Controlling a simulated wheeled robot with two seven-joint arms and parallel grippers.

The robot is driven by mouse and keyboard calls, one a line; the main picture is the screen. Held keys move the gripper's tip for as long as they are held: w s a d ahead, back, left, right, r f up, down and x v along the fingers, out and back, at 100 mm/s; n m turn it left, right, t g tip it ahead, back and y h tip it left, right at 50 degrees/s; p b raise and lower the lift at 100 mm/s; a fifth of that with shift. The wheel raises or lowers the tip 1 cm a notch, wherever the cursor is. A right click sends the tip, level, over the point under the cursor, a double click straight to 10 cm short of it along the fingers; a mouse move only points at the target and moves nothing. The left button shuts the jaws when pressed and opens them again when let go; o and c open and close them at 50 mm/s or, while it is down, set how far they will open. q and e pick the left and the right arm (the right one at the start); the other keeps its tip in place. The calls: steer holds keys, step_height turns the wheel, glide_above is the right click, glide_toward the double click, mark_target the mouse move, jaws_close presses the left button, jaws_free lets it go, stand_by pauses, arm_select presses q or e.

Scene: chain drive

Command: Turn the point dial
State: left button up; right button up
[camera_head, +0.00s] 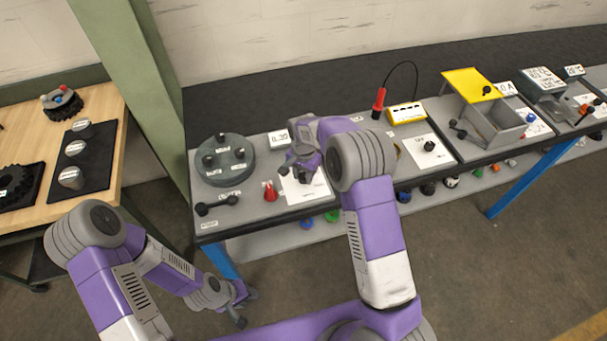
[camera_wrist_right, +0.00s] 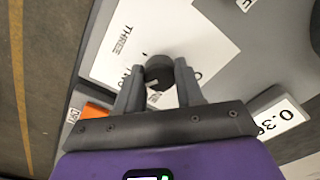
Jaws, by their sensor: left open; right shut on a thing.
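The point dial is a dark round knob (camera_wrist_right: 160,70) with a small pale mark. It stands on a white card (camera_wrist_right: 125,35) with printed words, one of which reads THREE; others are partly covered. My right gripper (camera_wrist_right: 158,88) has its two fingers on either side of the knob and is shut on it. In the head view, my right gripper (camera_head: 303,168) is over the card (camera_head: 310,190) on the bench and hides the knob. My left gripper (camera_head: 240,304) hangs low in front of the bench, open and empty, away from the dial.
On the bench left of the dial are a round grey plate with dark knobs (camera_head: 226,160), a red cone (camera_head: 270,191) and a dark bar (camera_head: 217,205). A yellow meter (camera_head: 407,113) and an open grey box (camera_head: 495,125) stand right. A wooden table (camera_head: 110,170) is at far left.

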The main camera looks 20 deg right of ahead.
mark_target(304, 177)
steer(key=o, duration=1)
steer(key=shift+o, duration=0.2)
step_height(304, 177, up, 8)
steer(key=shift+f+p, duration=0.2)
steer(key=shift+p, duration=0.1)
steer(key=shift+s+f, duration=0.1)
